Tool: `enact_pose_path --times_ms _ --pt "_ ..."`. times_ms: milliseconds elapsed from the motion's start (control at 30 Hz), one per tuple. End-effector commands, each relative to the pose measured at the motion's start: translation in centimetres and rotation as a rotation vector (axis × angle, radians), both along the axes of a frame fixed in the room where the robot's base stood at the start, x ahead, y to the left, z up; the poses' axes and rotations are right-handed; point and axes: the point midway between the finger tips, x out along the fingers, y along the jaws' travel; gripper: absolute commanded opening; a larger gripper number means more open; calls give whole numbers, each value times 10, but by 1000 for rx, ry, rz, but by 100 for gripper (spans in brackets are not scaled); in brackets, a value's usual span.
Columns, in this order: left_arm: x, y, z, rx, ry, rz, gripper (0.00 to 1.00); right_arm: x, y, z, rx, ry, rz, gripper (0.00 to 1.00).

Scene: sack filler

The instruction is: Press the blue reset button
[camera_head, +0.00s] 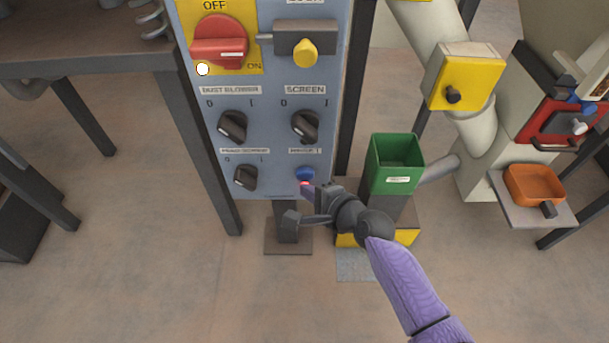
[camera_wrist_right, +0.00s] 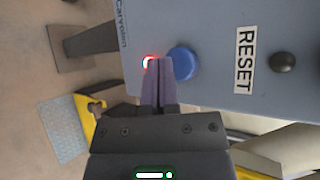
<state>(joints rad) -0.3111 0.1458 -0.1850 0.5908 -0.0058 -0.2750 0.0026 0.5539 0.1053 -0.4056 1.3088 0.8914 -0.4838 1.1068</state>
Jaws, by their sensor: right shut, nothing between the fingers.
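The blue reset button (camera_head: 305,173) is at the lower right of the blue-grey control panel (camera_head: 270,155). In the right wrist view the round blue button (camera_wrist_right: 183,63) sits beside a white RESET label (camera_wrist_right: 244,60). My right gripper (camera_head: 306,188) is shut and empty, with its tips just below the button in the head view. In the wrist view the shut fingertips (camera_wrist_right: 158,62) overlap the button's edge in the picture; I cannot tell whether they touch it. A red-white glow shows at the tips. My left gripper is not in view.
The panel also carries a red rotary switch (camera_head: 219,42), a yellow knob (camera_head: 305,52) and several black selector knobs. A green bin (camera_head: 396,160) stands right of the panel. An orange tray (camera_head: 534,184) is farther right. The floor in front is clear.

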Motion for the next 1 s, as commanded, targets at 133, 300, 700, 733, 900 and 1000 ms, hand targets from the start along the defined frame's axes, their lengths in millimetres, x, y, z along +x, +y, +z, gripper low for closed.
enact_pose_path --times_ms 133,300,700,733,900,1000 --pt "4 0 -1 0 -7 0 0 0 0 0 0 0 0 0" --pt "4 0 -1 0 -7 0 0 0 0 0 0 0 0 0" --pt "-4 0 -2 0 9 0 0 9 0 0 0 0 0 0" --pt "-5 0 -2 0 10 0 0 9 0 0 0 0 0 0" --pt "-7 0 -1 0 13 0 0 9 0 0 0 0 0 0" --pt "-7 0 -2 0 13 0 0 10 0 0 0 0 0 0"
